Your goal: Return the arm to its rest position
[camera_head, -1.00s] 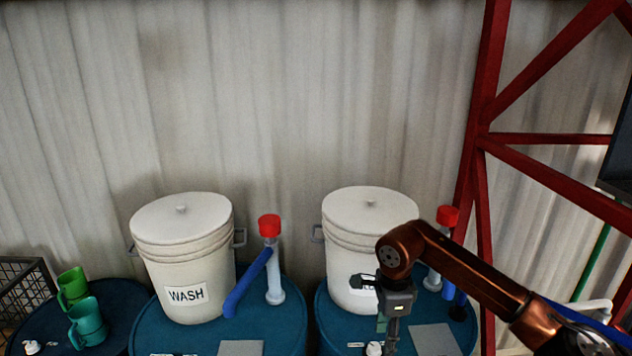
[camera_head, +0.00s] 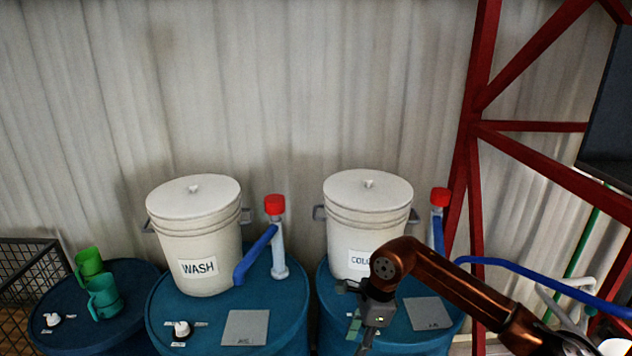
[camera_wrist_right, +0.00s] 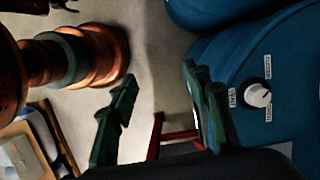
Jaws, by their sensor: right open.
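My right arm comes in from the right in the head view, with its copper elbow in front of the lidded white bucket on the right. My right gripper (camera_head: 352,330) hangs low over the front of the right blue drum (camera_head: 400,342), tilted toward the lower left. In the right wrist view its two dark green fingers stand apart with nothing between them (camera_wrist_right: 160,80). A blue drum side with a white knob (camera_wrist_right: 257,95) is to the right of the fingers there. My left gripper is not in the head view.
A white bucket marked WASH (camera_head: 205,235) and a partly hidden labelled bucket (camera_head: 368,215) stand on blue drums. Red-capped pipes (camera_head: 279,250) stand beside them. Green jugs (camera_head: 103,298) are at the left. A red steel frame (camera_head: 478,110) rises at the right.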

